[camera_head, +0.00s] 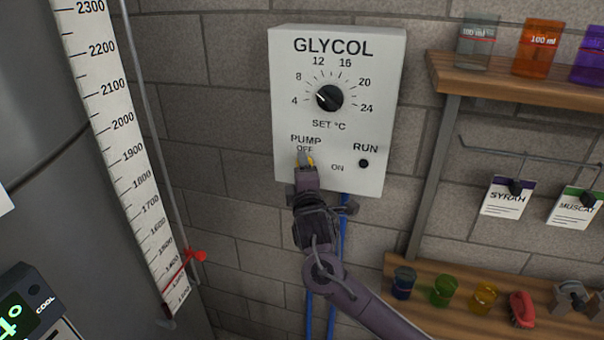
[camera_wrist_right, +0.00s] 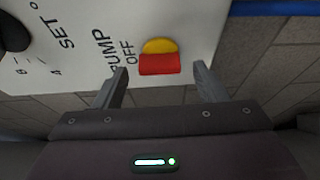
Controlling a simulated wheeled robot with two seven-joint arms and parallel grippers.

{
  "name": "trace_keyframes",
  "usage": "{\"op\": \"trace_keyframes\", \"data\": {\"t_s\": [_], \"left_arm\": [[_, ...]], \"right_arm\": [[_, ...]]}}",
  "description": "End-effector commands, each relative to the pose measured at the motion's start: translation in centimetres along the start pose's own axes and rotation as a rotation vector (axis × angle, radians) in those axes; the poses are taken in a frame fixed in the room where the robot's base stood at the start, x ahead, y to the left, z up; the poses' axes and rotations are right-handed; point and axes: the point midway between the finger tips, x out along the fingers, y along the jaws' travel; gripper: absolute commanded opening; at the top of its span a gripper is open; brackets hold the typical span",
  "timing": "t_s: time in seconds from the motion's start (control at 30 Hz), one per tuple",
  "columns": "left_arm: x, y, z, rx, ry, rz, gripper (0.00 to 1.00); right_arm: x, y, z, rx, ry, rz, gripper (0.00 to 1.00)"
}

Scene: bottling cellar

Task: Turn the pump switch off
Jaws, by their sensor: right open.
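The pump switch (camera_wrist_right: 159,62) is a red piece with a yellow rounded part, on the white glycol box (camera_head: 345,120), by the word OFF. In the right wrist view my right gripper (camera_wrist_right: 159,70) is open, with one finger on each side of the switch and visible gaps between. The RUN lamp (camera_head: 364,163) on the box looks dark. ON is printed to the right of the switch. My left gripper is not in view.
A black set dial (camera_head: 329,98) sits above the switch. Blue hoses (camera_head: 341,235) hang below the box. Shelves with beakers (camera_head: 541,46) and small cups (camera_head: 444,291) are at right. A tank with a white scale (camera_head: 134,140) and red pointer (camera_head: 196,256) is at left.

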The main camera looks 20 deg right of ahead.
Motion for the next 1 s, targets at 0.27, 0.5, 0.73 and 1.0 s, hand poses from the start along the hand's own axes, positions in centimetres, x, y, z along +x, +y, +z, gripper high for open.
{"op": "trace_keyframes", "data": {"t_s": [0.27, 0.5, 0.73, 1.0], "left_arm": [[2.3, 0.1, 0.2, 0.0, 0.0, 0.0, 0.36], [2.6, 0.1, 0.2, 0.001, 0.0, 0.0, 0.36], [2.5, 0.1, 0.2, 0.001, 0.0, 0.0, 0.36], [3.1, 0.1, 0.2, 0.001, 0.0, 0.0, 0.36]], "right_arm": [[-4.5, -0.4, -0.1, 0.002, 0.003, 0.0, 0.65], [-5.8, -0.1, 0.0, 0.0, 0.001, 0.0, 0.65], [-5.8, 0.0, 0.0, 0.0, 0.001, -0.001, 0.65], [-5.2, -2.8, 0.1, 0.013, -0.007, -0.033, 0.65]]}}
